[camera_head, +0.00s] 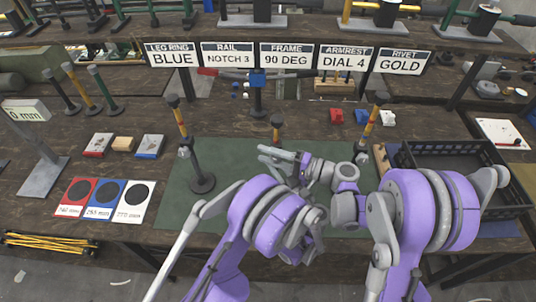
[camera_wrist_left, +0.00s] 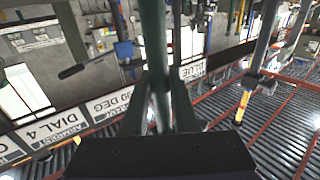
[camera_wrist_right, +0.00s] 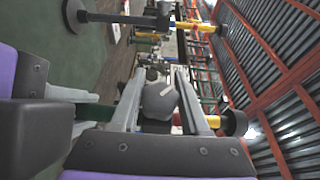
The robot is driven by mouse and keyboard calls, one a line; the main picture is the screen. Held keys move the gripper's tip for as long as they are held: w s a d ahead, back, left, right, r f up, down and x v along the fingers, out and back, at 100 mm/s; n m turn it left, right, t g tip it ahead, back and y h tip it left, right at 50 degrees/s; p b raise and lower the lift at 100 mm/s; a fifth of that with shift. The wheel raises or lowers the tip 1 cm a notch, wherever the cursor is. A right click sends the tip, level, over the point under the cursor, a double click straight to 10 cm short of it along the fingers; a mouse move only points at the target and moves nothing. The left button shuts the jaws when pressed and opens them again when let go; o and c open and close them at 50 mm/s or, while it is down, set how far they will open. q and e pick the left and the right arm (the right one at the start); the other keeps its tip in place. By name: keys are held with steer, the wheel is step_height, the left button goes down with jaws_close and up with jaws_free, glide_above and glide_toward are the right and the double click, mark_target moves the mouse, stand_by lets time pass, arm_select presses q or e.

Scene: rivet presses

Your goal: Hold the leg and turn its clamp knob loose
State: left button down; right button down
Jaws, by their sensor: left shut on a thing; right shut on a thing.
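The middle leg (camera_head: 277,121) stands upright over the green mat, its orange, black-capped top showing above my right gripper. My right gripper (camera_head: 268,153) reaches in from the right at this leg. In the right wrist view its fingers (camera_wrist_right: 160,90) are shut on the rounded grey clamp knob (camera_wrist_right: 160,102), with the leg's yellow band and black cap (camera_wrist_right: 235,122) beyond. In the left wrist view my left gripper (camera_wrist_left: 162,118) is shut on a dark green leg shaft (camera_wrist_left: 154,45), apparently the same leg. In the head view my arms hide the left fingertips and lower leg.
Similar legs stand at left (camera_head: 202,180) and right (camera_head: 369,125). A black crate (camera_head: 455,148) is at right. A row of signs (camera_head: 286,58) hangs behind. Red, blue and white cards (camera_head: 104,213) lie at left. The green mat (camera_head: 235,150) has bare room.

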steer(key=shift+d+f+n+g+h, duration=0.25)
steer(key=shift+f+n+h, duration=0.25)
steer(key=shift+h, duration=1.55)
steer(key=shift+d+f+n+g+h, duration=0.25)
steer(key=shift+n+h, duration=0.45)
steer(key=shift+h, duration=1.4)
steer(key=shift+d+f+n+g+h, duration=0.25)
steer(key=shift+f+n+h, duration=0.25)
steer(key=shift+h, duration=1.55)
steer(key=shift+r, duration=0.1)
steer(key=shift+c, duration=2)
jaws_free()
